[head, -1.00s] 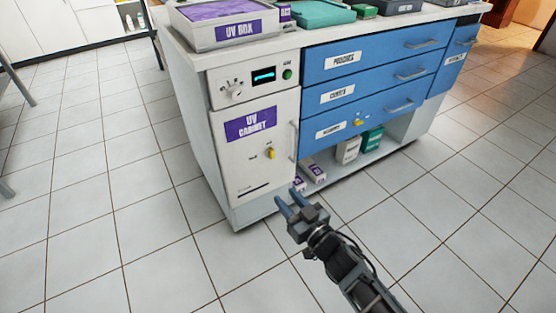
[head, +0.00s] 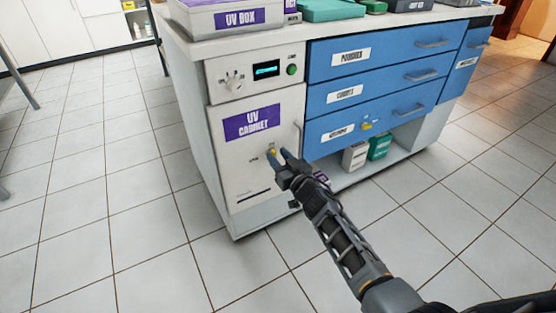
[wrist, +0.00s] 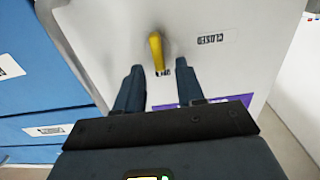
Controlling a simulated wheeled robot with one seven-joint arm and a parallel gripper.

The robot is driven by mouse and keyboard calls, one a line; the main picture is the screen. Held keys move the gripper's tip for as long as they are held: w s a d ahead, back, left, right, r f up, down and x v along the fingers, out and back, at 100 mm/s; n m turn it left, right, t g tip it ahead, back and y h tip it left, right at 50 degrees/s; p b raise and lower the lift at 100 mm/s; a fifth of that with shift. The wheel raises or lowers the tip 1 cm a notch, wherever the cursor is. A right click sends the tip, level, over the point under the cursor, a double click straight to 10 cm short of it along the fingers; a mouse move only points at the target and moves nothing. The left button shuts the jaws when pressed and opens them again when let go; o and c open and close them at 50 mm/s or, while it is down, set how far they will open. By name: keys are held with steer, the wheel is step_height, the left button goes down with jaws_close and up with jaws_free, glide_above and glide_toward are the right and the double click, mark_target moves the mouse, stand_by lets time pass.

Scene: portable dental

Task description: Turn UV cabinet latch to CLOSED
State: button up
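The UV cabinet (head: 235,180) has a light door with a purple label. Its yellow latch (head: 273,151) sits upright on the lower right of the door and is partly covered by my fingers. In the wrist view the latch (wrist: 156,50) stands in line with the partly hidden OPEN label (wrist: 163,73); the CLOSED label (wrist: 212,39) is to its right. My gripper (head: 271,160) is open at the door; in the wrist view its two fingers (wrist: 158,68) lie on either side of the latch with gaps. Contact with the latch is not visible.
A vertical door handle (head: 297,138) is right of the latch. Blue drawers (head: 385,70) with bar handles stand further right, above an open shelf with boxes (head: 355,156). A knob and display panel (head: 255,72) is above the door. The tiled floor in front is clear.

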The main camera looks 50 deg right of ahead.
steer(key=shift+w, duration=0.4)
steer(key=shift+c, duration=0.4)
jaws_close()
